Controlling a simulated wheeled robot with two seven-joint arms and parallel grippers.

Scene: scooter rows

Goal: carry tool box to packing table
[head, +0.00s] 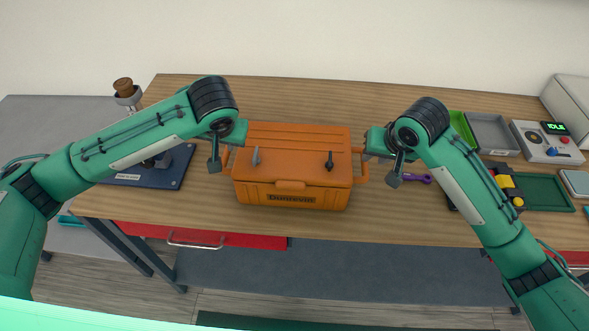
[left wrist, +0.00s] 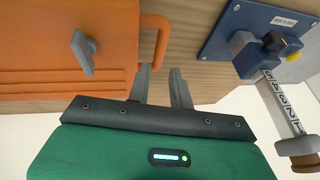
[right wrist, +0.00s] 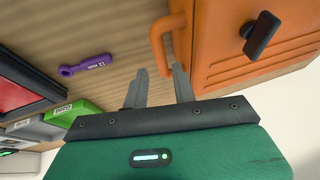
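The orange tool box (head: 292,190) sits upright on the wooden table, with its lid down and a loop handle at each end. My left gripper (head: 223,160) is at its left end. In the left wrist view its fingers (left wrist: 161,75) are apart, with the left handle (left wrist: 163,35) at or just beyond the tips. My right gripper (head: 372,158) is at the right end. In the right wrist view its fingers (right wrist: 160,75) are apart near the right handle (right wrist: 157,45). Neither gripper visibly clamps a handle. I cannot tell which table is the packing table.
The wooden table (head: 330,92) has a blue device (head: 160,172) at left. At right are a purple wrench (head: 417,178), a green bin (head: 462,128), a grey bin (head: 492,135) and a dark green tray (head: 545,192). A grey surface (head: 55,125) adjoins at left.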

